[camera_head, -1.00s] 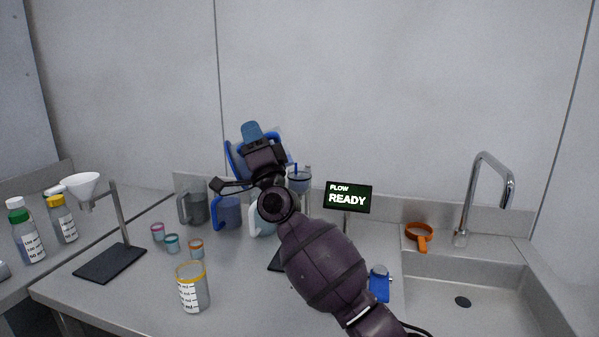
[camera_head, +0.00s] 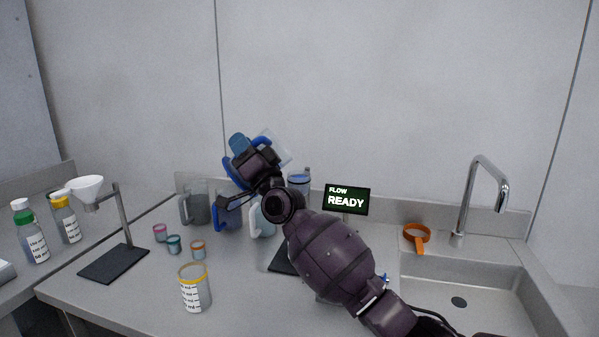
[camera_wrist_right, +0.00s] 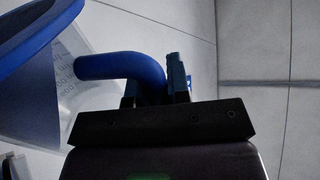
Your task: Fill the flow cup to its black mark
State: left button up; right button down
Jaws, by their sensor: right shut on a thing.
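My right gripper (camera_head: 240,148) is shut on the blue handle of a clear pitcher with a blue rim (camera_head: 277,147), raised above the bench and tilted. The right wrist view shows the blue handle (camera_wrist_right: 125,67) between the jaws and part of the pitcher's marked clear wall (camera_wrist_right: 72,75). A small clear cup (camera_head: 299,183), which looks like the flow cup, stands behind my right arm, beside the display. It looks bluish; its black mark and liquid level are too small to tell. My arm hides part of its stand. My left gripper is not in view.
The display (camera_head: 346,200) reads "FLOW READY". A yellow-rimmed beaker (camera_head: 195,290), small pots, a funnel stand (camera_head: 122,215) and bottles are to the left.

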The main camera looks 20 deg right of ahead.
jog(key=n+g, duration=0.1)
jog(key=a+n+g+y, duration=0.1)
jog(key=n, duration=0.1)
jog(key=shift+a+f+n+g+p, duration=0.2)
jog(key=shift+n+g+p, duration=0.1)
jog(key=shift+p, duration=0.1)
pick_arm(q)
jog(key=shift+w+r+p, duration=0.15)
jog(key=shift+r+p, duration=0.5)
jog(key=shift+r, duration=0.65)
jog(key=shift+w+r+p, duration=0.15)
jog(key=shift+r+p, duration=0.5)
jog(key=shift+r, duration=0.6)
pick_arm(e)
jog(key=w+a+f+n+g, duration=0.1)
jog(key=a+f+n+g, duration=0.4)
jog(key=f+n+g, duration=0.1)
jog(key=shift+a+f+n+h, duration=0.25)
jog(key=shift+f+n+h, duration=0.2)
jog(key=shift+n, duration=0.15)
